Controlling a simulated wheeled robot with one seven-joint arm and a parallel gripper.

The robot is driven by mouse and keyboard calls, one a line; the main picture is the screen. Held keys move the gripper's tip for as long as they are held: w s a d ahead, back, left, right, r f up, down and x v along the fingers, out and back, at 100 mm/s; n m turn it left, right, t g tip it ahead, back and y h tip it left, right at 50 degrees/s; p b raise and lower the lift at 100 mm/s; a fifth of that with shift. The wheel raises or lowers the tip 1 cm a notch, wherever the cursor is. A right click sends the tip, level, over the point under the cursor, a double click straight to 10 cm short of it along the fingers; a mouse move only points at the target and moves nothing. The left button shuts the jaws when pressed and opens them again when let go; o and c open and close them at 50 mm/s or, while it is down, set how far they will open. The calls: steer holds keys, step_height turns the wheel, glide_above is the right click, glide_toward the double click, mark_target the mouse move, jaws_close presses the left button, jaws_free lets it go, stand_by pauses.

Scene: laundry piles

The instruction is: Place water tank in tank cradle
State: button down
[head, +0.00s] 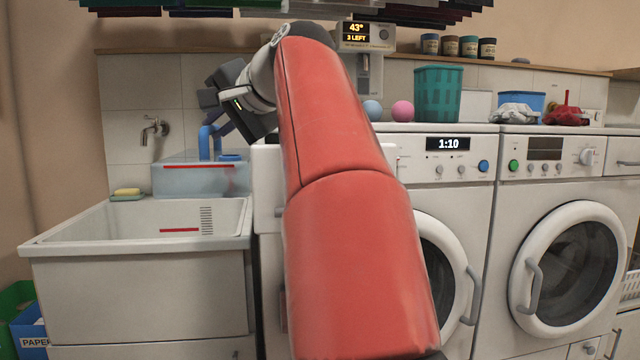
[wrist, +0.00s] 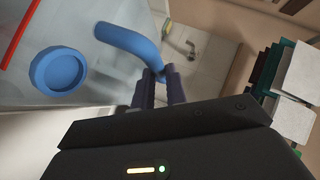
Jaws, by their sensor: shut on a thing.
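The water tank (head: 185,180) is a clear, pale blue box with a red line, a blue handle (head: 206,140) and a blue round cap. In the head view it is at the back right of the sink; I cannot tell whether it touches the sink. In the wrist view the tank (wrist: 95,25), its cap (wrist: 58,75) and its curved handle (wrist: 130,42) show at upper left. My gripper (head: 216,128) is shut on the handle; its fingers (wrist: 160,88) meet at the handle's end. I cannot make out the tank cradle for certain; my arm hides part of the counter.
A white sink (head: 140,222) with a tap (head: 153,128) and soap (head: 128,192) is at left. A display unit (head: 366,36) hangs behind my arm. A green basket (head: 438,94) and two balls stand on the washers (head: 450,142). Clothes hang overhead.

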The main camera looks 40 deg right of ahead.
steer(key=s+d+f, duration=0.1)
steer(key=s+d, duration=0.3)
steer(key=d, duration=0.3)
steer(key=s+d+f, duration=0.2)
steer(key=s+d, duration=0.3)
steer(key=d, duration=0.2)
steer(key=shift+d, duration=0.4)
steer(key=shift+f, duration=0.15)
steer(key=c, duration=1.4)
jaws_free()
steer(key=shift+c, duration=0.2)
steer(key=shift+s+f+b, duration=0.1)
steer(key=shift+s+b, duration=0.05)
steer(key=shift+b, duration=0.2)
